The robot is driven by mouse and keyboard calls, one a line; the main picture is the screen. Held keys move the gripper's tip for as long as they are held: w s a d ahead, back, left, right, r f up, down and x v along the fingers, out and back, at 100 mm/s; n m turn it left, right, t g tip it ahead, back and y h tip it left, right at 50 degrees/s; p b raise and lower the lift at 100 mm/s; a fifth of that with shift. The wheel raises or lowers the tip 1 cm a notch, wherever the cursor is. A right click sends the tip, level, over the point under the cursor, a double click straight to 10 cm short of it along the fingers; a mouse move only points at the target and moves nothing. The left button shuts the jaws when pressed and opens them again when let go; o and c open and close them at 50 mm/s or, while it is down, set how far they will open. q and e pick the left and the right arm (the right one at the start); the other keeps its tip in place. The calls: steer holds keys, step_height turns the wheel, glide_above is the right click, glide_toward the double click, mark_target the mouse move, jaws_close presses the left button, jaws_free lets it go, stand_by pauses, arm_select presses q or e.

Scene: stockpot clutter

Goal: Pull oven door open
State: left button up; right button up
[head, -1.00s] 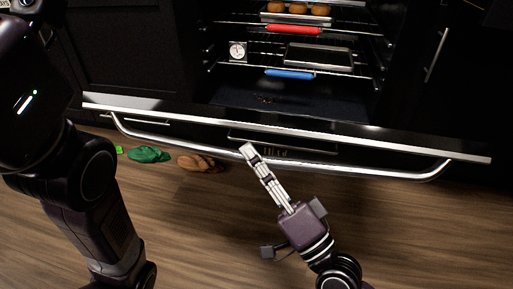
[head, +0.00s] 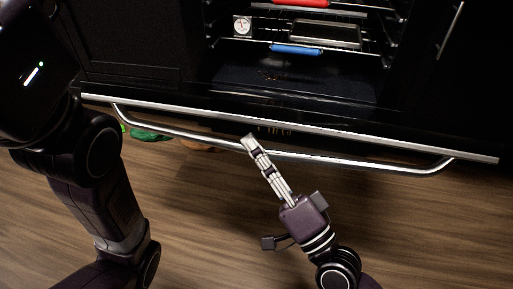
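The oven door (head: 330,107) hangs partly open, tilted down toward me, with the lit oven cavity showing above it. Its silver top edge (head: 400,145) crosses the picture. The long silver handle (head: 400,171) runs just below that edge. My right gripper (head: 250,141) reaches up from below, its fingertips overlapping the handle left of its middle. I see its fingers nearly edge-on, so whether they are closed around the bar or only beside it is unclear. My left arm fills the left side, but its gripper is out of view.
Inside the oven are racks, a metal tray (head: 325,35), a blue-handled item (head: 297,49), a red-handled item (head: 300,3) and a white dial thermometer (head: 242,26). A green shoe-like item (head: 150,134) lies on the floor, partly hidden by the door. Wooden floor in front is clear.

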steer(key=shift+o, duration=1)
steer(key=shift+s+d, duration=0.1)
steer(key=v, duration=1.1)
steer(key=shift+s+d, duration=0.2)
steer(key=shift+s, duration=0.1)
steer(key=shift+f, duration=0.15)
